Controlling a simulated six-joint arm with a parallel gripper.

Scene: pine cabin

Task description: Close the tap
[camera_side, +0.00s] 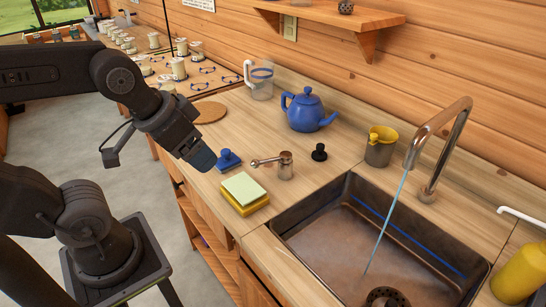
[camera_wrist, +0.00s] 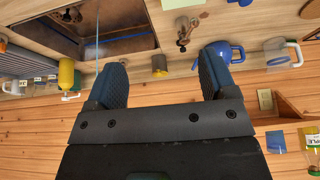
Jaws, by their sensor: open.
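The tap has a curved metal spout (camera_side: 440,150) behind the sink and a separate metal handle (camera_side: 285,168) on the counter, left of the sink. The handle's lever points left. A thin bluish stream of water (camera_side: 388,225) runs from the spout into the sink (camera_side: 325,250). My gripper (camera_side: 204,160) is above the counter's front edge, left of the handle and apart from it. In the wrist view my gripper (camera_wrist: 163,68) is open and empty, with the handle (camera_wrist: 184,30) beyond the fingertips and the stream (camera_wrist: 97,50) at left.
A yellow-green sponge stack (camera_side: 244,194), a blue-handled item (camera_side: 229,160) and a black knob (camera_side: 319,153) are near the handle. A blue teapot (camera_side: 307,112), a jug (camera_side: 261,82) and a cup (camera_side: 380,150) stand behind. A yellow bottle (camera_side: 522,275) is at right.

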